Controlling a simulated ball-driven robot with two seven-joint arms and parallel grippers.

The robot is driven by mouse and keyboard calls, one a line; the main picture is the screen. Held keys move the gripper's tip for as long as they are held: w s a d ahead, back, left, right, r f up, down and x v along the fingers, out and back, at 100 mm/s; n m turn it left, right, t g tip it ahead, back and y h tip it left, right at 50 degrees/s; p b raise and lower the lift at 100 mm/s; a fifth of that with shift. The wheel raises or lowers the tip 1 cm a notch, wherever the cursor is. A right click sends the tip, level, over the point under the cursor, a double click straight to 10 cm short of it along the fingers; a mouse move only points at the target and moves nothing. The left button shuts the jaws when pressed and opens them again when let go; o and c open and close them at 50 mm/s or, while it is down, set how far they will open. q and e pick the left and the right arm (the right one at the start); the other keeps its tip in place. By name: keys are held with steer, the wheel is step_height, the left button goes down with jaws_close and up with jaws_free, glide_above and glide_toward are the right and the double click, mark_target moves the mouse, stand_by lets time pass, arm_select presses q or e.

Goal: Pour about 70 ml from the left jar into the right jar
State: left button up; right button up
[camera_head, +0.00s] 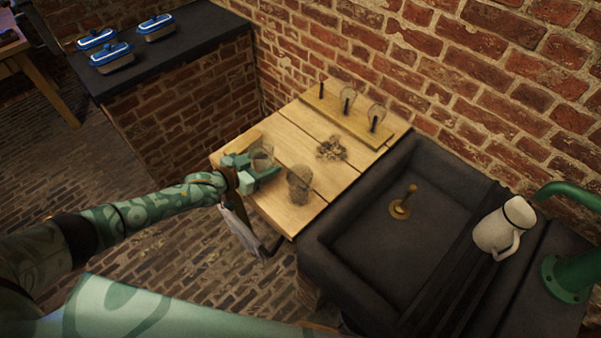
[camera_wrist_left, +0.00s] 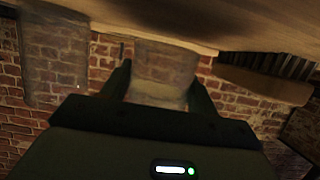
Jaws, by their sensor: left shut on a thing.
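Two clear glass jars stand close together by the front left of the wooden worktop (camera_head: 315,208). My left gripper (camera_head: 259,168) is shut on the left jar (camera_head: 262,155), with its fingers on either side of the glass. The left jar looks roughly upright; I cannot tell whether it touches the worktop. In the left wrist view the left jar (camera_wrist_left: 165,70) shows between the two fingertips. The right jar (camera_head: 299,186) stands apart, just to the right, and looks darker. The liquid levels are too small to read. My right gripper is out of view.
A wooden rack (camera_head: 340,118) with several slim items stands at the back by the brick wall. A dark clump (camera_head: 331,148) lies mid-worktop. A dark sink (camera_head: 375,215) adjoins on the right, with a white jug (camera_head: 497,232) beyond it.

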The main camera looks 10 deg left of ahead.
mark_target(264, 162)
arm_select(q)
steer(key=shift+s+d+r+m+p, duration=0.1)
steer(key=shift+d+r+m+p, duration=0.15)
steer(key=shift+p, duration=0.3)
steer(key=shift+s+d+r+m+y+p, duration=0.25)
steer(key=shift+d+r+m+y+p, duration=0.35)
steer(key=shift+m+y+p, duration=0.3)
steer(key=r+p, duration=0.1)
steer(key=r+m+p, duration=0.1)
steer(key=shift+s+d+r+m+t+y, duration=0.2)
steer(key=shift+d+r+m+t+y, duration=0.1)
steer(key=shift+d+t+y, duration=0.1)
steer(key=r+m+y+b, duration=0.1)
steer(key=m, duration=0.1)
steer(key=r+m+t+y+b, duration=0.1)
steer(key=r+m+b, duration=0.1)
steer(key=shift+s+d+t, duration=0.15)
steer(key=shift+d+t, duration=0.15)
steer(key=shift+d, duration=0.05)
steer(key=shift+r, duration=0.15)
steer(key=shift+r+m+t+y+b, duration=0.3)
steer(key=shift+r+m+y+b, duration=0.3)
steer(key=shift+m+b, duration=0.35)
